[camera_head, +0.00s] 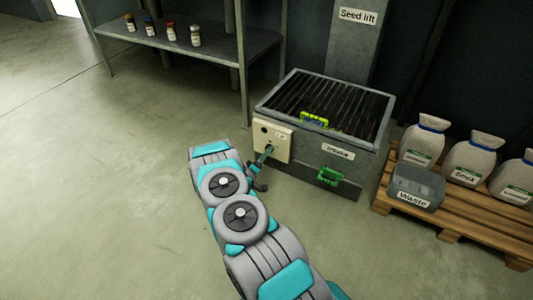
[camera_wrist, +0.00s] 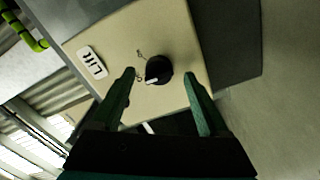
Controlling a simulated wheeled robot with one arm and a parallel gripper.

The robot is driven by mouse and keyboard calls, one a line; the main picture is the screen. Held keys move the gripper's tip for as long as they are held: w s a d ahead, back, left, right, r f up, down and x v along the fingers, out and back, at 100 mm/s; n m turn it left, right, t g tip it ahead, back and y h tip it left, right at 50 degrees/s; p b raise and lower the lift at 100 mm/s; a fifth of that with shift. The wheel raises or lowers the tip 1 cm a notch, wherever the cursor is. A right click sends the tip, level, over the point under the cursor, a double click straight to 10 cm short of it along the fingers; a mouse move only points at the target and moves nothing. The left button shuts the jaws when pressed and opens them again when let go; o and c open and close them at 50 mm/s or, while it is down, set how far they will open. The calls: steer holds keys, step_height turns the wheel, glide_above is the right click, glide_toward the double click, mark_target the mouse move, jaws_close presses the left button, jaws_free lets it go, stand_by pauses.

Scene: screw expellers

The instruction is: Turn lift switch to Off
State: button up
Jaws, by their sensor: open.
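The lift switch (camera_wrist: 158,70) is a round black knob with a white pointer mark, on a cream switch box labelled "Lift" (camera_wrist: 92,63). In the wrist view the pointer is toward the lower left of the knob, and small marks sit beside it, too small to read surely. My gripper (camera_wrist: 158,78) is open, with one green finger on each side of the knob; I cannot tell whether either finger touches it.
A pallet (camera_head: 450,215) with white sacks and a grey Waste bin (camera_head: 415,187) stands at right. A shelf (camera_head: 215,45) with several small jars is behind. The floor at left is clear.

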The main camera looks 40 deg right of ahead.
steer(key=v, duration=0.6)
stand_by(0.4)
